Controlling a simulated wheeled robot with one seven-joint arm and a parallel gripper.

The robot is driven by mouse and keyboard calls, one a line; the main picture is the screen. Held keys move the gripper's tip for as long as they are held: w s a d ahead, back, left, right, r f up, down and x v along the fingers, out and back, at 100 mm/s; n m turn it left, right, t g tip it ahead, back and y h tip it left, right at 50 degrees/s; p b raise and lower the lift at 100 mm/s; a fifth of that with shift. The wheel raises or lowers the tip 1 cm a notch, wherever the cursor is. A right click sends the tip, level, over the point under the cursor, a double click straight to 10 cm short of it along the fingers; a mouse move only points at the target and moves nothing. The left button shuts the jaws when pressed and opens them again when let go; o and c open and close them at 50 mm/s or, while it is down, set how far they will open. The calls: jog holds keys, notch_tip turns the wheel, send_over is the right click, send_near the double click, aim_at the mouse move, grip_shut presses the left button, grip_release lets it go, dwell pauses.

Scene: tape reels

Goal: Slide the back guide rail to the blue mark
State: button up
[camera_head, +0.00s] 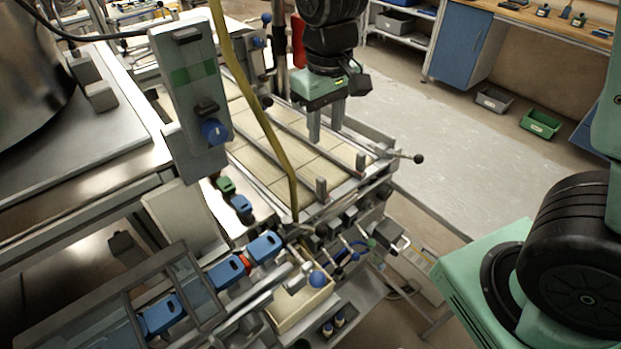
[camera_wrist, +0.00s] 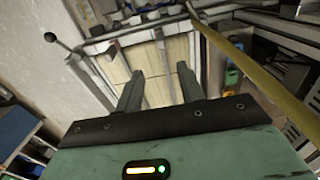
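My gripper (camera_head: 326,132) hangs over the pale panelled bed of the machine (camera_head: 270,173), fingers pointing down. The fingers are apart with nothing between them; the wrist view (camera_wrist: 160,88) also shows this gap. Thin metal guide rails run along the bed, one of them a long rail (camera_head: 308,144) below and left of my fingers. In the wrist view a rail (camera_wrist: 162,62) runs just beyond the gap between my fingers. I cannot tell whether a finger touches a rail. I cannot make out the blue mark on the bed.
Small upright posts (camera_head: 321,187) stand at the bed's near end. A black-knobbed lever (camera_head: 405,157) sticks out at the right. A yellow hose (camera_head: 262,115) crosses in front of the bed. A control box (camera_head: 190,90) stands left.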

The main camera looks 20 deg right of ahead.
aim_at(324, 180)
notch_tip(324, 180, down, 17)
jog(key=p, duration=0.3)
jog(key=shift+r, duration=0.15)
grip_shut()
